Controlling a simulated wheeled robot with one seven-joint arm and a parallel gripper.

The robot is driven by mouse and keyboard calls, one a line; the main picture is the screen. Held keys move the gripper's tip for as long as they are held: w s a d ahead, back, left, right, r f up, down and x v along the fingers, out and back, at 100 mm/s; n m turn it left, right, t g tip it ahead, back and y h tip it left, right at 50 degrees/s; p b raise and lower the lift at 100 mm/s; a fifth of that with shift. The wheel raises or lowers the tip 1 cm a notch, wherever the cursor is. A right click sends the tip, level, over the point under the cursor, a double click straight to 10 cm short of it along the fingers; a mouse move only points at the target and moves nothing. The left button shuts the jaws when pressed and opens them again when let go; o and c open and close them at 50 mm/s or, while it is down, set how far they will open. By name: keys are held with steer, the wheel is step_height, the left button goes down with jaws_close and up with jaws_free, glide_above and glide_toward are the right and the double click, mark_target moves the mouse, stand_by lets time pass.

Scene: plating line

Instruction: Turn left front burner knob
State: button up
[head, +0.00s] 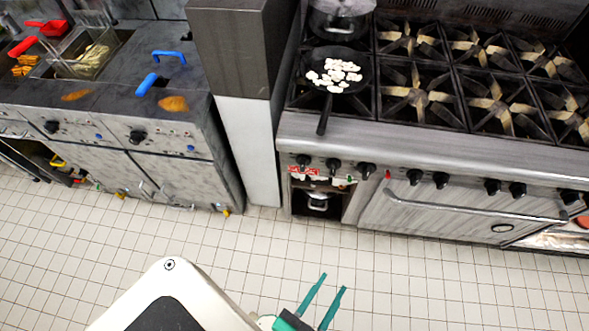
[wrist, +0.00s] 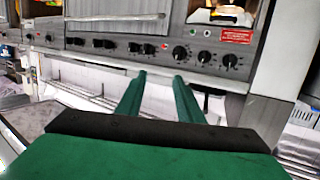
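The stove (head: 420,150) stands at the right in the head view, with a row of black knobs along its front panel. The leftmost knob (head: 303,160) is just above a red label. Two more knobs, a middle one (head: 333,164) and a right one (head: 367,170), follow it. In the wrist view the panel appears turned around, with the knob by the red label (wrist: 230,60) at the right. My gripper (head: 333,281) has two green fingers apart with nothing between them. It is over the floor, in front of and below the knobs, touching none; the fingers show in the wrist view (wrist: 159,75).
A black pan (head: 325,85) with pale pieces sits on the left front burner, its handle over the front edge. A pot (head: 340,22) is behind it. A pillar (head: 250,150) separates the stove from the fryers (head: 180,140). The tiled floor (head: 200,240) is clear.

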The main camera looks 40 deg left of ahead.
steer(key=w+a+f+n+y, duration=0.3)
steer(key=w+a+f+y, duration=0.1)
steer(key=w+a, duration=0.6)
steer(key=n+y, duration=0.2)
steer(key=y, duration=0.2)
glide_toward(302, 167)
steer(key=x, duration=0.8)
steer(key=shift+w+r, duration=0.15)
steer(key=shift+w, duration=0.05)
jaws_close()
